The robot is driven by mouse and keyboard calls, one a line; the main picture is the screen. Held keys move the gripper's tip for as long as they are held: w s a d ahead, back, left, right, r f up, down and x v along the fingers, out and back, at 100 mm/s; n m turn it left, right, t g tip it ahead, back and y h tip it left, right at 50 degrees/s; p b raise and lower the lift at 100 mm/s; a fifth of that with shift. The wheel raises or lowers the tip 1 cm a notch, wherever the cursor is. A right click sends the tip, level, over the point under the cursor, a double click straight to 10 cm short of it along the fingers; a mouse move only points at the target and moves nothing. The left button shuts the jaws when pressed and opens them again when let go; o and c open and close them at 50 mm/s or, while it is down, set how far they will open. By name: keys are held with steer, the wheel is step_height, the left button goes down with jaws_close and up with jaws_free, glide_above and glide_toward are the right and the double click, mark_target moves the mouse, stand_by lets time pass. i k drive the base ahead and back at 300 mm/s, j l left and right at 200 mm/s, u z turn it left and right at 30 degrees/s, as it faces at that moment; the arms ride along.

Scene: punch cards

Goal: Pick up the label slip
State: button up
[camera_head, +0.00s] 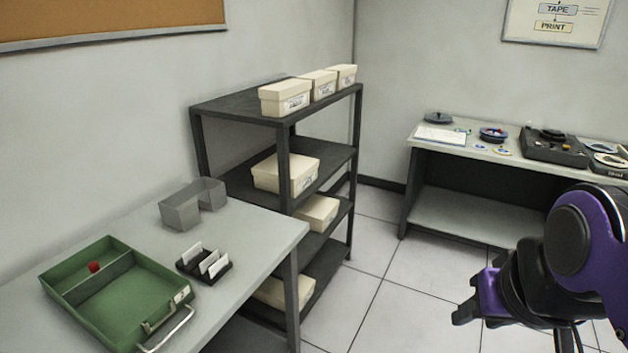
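Several white slips (214,263) stand upright, slightly tilted, in a small black holder (190,276) on the grey table at left. I cannot tell which of them, if any, is the label slip. A small white label (182,294) also shows on the front corner of the green tray (150,300). My gripper (468,313), purple and black, is at the lower right, over the floor and well apart from the table. Its fingers are partly hidden by the wrist, and I see nothing held in it.
The grey table (248,232) also bears a grey metal bin (181,212) and a red item (94,267) in the tray. A dark shelf (238,104) with cream boxes (285,97) stands behind. A desk (480,153) with reels is at back right. Floor between is clear.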

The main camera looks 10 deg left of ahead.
mark_target(207, 264)
steer(key=i+u, duration=0.2)
steer(key=u, duration=0.15)
steer(key=i+u, duration=0.2)
steer(key=u, duration=0.2)
steer(key=i+l+u, duration=0.15)
steer(key=u, duration=0.2)
